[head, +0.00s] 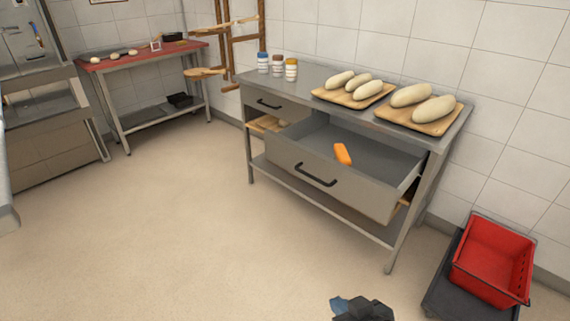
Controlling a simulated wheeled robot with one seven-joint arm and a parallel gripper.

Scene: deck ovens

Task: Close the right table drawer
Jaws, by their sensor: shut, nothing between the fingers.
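The right table drawer (340,180) is pulled far out of the grey metal table (325,86). Its front carries a dark bar handle (315,175). An orange object (343,154) lies inside it near the front panel. The left drawer (276,107) of the same table looks shut. My gripper (340,304) shows at the bottom edge of the head view, low in front of the table. It is shut and empty, apart from the drawer front and its handle. Most of my arm is out of view.
Boards with dough loaves (352,89) (424,107) and several jars (277,64) stand on the tabletop. A red crate (493,262) sits on a dark dolly (446,290) at the right. A red-topped table (140,55) stands at the back left. The floor before the drawer is clear.

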